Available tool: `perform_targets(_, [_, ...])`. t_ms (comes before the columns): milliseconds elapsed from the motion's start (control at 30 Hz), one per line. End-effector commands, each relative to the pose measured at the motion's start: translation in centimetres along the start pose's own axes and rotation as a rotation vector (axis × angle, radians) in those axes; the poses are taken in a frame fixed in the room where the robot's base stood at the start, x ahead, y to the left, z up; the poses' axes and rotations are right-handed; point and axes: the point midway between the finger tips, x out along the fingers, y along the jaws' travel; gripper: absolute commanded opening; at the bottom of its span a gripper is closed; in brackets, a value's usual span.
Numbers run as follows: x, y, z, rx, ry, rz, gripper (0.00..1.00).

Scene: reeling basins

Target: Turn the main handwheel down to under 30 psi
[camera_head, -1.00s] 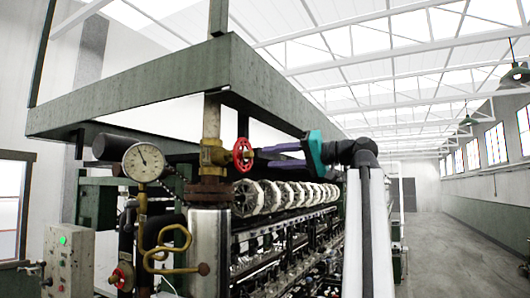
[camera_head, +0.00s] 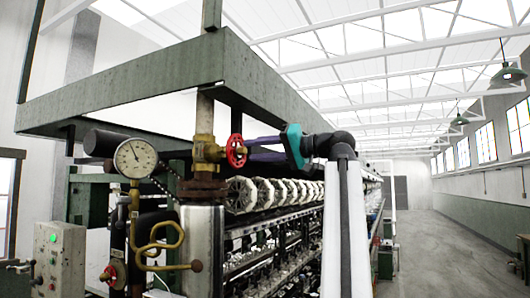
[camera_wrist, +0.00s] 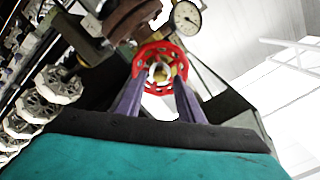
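The main handwheel is a red spoked wheel (camera_head: 236,151) on a brass valve (camera_head: 205,151) in the upright pipe; in the wrist view the red wheel (camera_wrist: 160,68) faces me. My gripper (camera_head: 250,150) reaches it from the right with its purple fingers. In the wrist view the fingers (camera_wrist: 160,88) are apart, one toward each side of the wheel's lower rim; contact is unclear. The round white pressure gauge (camera_head: 136,158) is left of the valve and also shows in the wrist view (camera_wrist: 187,18). Its needle points up and slightly left; the numbers are too small to read.
A second, smaller red handwheel (camera_head: 112,275) is low at the left, near a control box (camera_head: 60,258) with a green light. A yellow bent pipe (camera_head: 160,245) stands below the gauge. White reels (camera_head: 265,192) line the machine. The aisle floor (camera_head: 440,240) at right is clear.

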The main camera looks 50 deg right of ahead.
Motion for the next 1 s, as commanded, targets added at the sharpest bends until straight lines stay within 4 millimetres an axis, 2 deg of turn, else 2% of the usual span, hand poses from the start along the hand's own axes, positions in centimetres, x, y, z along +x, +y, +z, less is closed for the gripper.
perform_targets(100, [1.4,0.0,0.1,0.000,-0.001,-0.002,0.34])
perform_targets(300, [2.8,0.0,0.0,0.000,0.000,-0.001,0.34])
perform_targets(667, [3.0,0.0,0.0,0.000,0.000,0.000,0.34])
perform_targets(867, [3.0,0.0,0.0,0.000,0.000,0.000,0.01])
perform_targets(1000, [3.0,-0.1,0.0,0.008,-0.001,-0.001,0.00])
